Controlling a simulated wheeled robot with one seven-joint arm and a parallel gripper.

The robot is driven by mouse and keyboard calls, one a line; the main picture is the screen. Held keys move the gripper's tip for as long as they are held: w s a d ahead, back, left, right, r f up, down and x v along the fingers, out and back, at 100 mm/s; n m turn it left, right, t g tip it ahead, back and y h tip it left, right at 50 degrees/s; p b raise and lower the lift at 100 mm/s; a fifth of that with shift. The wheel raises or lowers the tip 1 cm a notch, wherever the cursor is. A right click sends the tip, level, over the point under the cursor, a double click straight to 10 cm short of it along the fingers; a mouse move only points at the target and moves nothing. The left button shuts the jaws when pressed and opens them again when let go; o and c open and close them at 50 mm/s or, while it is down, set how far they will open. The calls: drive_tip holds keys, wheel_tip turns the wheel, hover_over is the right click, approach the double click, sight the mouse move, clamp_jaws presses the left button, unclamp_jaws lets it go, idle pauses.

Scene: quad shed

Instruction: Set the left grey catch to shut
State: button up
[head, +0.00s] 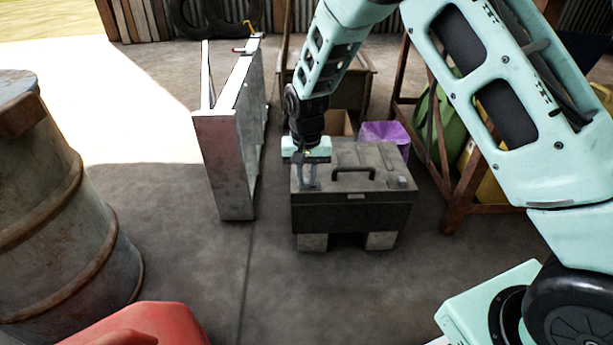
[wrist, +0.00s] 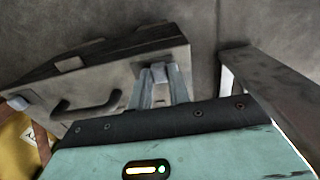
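A dark grey box (head: 350,214) with a black handle (head: 353,172) on its lid stands on two pale blocks. Its right catch (head: 398,183) is a small grey piece at the right front of the lid; it also shows at the left of the wrist view (wrist: 18,102). My gripper (head: 309,182) points down at the left front of the lid. In the wrist view its two fingers (wrist: 160,78) stand apart, with the left grey catch (wrist: 158,72) between their tips. The fingers mostly hide this catch, so its position is unclear. I cannot tell whether they touch it.
A tall pale metal panel-like frame (head: 228,150) stands close on the left. A rusty drum (head: 50,220) and a red object (head: 140,325) are nearer on the left. A purple bin (head: 385,133) and a rusty rack (head: 462,185) stand behind and right. The floor in front is clear.

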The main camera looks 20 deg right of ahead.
clamp_jaws()
